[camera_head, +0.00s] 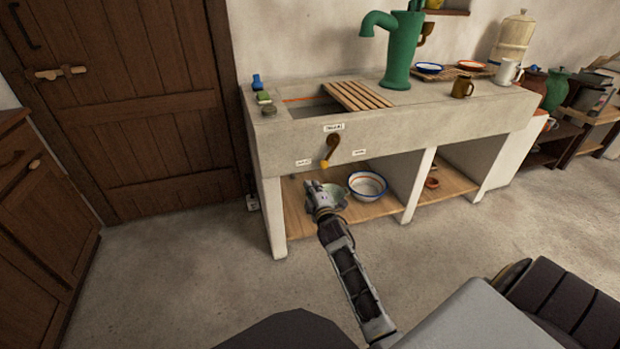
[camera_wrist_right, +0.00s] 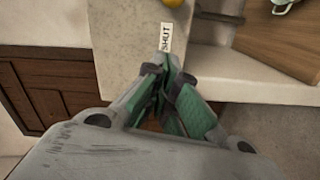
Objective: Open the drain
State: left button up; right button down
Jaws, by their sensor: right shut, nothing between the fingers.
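The drain lever (camera_head: 332,147) is a brown metal handle on the front of the stone sink (camera_head: 400,137). It hangs down and slightly left, and its yellow knob (camera_head: 324,164) also shows at the top edge of the wrist view (camera_wrist_right: 173,3). A label (camera_head: 333,127) is above the lever. A SHUT label (camera_wrist_right: 166,37) is left of the knob, with another label (camera_head: 359,152) to the right. My right gripper (camera_head: 313,186) is shut and empty, below the knob and apart from it in the head view. My left gripper is out of view.
A green pump (camera_head: 402,50) stands behind the basin, with a wooden slatted rack (camera_head: 357,96) over part of it. A white bowl (camera_head: 367,186) sits on the lower shelf (camera_head: 295,205), close to my right gripper. The floor in front is clear.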

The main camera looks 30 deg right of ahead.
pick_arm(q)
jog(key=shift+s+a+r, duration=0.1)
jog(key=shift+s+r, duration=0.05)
pick_arm(e)
jog(key=shift+s+r, duration=0.1)
jog(key=shift+r, duration=0.05)
pick_arm(q)
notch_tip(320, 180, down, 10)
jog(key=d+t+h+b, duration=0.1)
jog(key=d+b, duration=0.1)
jog(key=b, duration=0.2)
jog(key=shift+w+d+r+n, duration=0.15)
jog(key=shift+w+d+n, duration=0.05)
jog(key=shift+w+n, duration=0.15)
pick_arm(e)
jog(key=w+d, duration=0.6)
jog(key=w, duration=0.3)
jog(key=shift+w+d+f, duration=0.25)
jog(key=shift+d+f, duration=0.1)
jog(key=shift+f, duration=0.1)
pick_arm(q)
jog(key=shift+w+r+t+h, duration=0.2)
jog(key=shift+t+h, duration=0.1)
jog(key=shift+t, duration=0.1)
pick_arm(e)
jog(key=shift+d+f, duration=0.1)
jog(key=shift+f, duration=0.05)
